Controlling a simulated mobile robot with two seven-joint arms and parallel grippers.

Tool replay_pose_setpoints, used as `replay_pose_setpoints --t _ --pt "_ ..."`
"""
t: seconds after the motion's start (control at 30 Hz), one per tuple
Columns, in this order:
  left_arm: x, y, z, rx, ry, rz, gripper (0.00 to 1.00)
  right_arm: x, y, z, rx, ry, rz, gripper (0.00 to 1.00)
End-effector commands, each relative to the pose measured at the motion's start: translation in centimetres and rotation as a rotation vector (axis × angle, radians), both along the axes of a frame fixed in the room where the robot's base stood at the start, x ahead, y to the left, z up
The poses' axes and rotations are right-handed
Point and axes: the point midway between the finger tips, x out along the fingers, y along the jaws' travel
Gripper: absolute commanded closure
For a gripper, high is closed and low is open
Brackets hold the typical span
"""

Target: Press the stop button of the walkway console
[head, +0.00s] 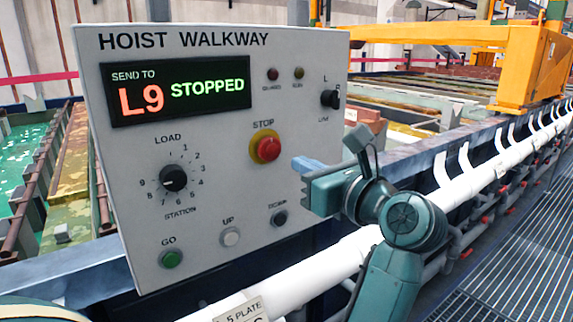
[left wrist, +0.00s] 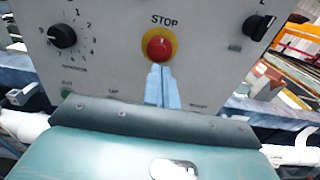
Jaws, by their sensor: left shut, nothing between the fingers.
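The walkway console (head: 215,75) is a pale upright panel headed HOIST WALKWAY. Its stop button (head: 266,148) is a red knob on a yellow ring, under the word STOP. The display (head: 180,88) reads SEND TO L9 STOPPED. My left gripper (head: 304,163) is to the right of the button and slightly lower, with a small gap between them in the head view. In the left wrist view, the blue fingers (left wrist: 157,68) are shut together and empty, their tips just below the red button (left wrist: 160,47). My right gripper is not in view.
The console also has a load dial (head: 173,178), a green GO button (head: 171,258), a white UP button (head: 230,237), a dark DOWN button (head: 280,217) and a selector (head: 329,99). A white pipe (head: 335,262) runs below. A grated walkway (head: 500,270) lies at right.

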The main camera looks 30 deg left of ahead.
Motion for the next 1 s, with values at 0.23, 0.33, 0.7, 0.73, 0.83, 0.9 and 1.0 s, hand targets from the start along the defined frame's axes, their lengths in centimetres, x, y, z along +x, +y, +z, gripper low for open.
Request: replay_pose_setpoints --t 0.23,0.33,0.7,0.73,0.83,0.9,1.0 --pt "-1.6 -4.1 -0.1 0.000 0.003 -0.002 1.00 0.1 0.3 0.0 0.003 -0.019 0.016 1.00" --pt "-2.0 -4.8 -0.1 -0.001 0.004 -0.002 1.00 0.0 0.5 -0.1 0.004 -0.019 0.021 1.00" --pt "-2.1 -5.2 -0.1 -0.002 0.003 -0.003 1.00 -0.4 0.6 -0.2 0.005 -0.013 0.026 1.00" --pt "-2.1 -5.2 -0.1 -0.002 0.003 -0.003 1.00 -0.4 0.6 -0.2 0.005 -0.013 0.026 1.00" --pt "-2.1 -5.2 -0.1 -0.002 0.003 -0.003 1.00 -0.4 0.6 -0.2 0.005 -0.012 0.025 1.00" --pt "-2.1 -5.2 -0.1 -0.002 0.003 -0.003 1.00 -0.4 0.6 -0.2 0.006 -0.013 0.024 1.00" --pt "-2.1 -5.2 -0.1 -0.002 0.003 -0.003 1.00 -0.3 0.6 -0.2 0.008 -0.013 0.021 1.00"
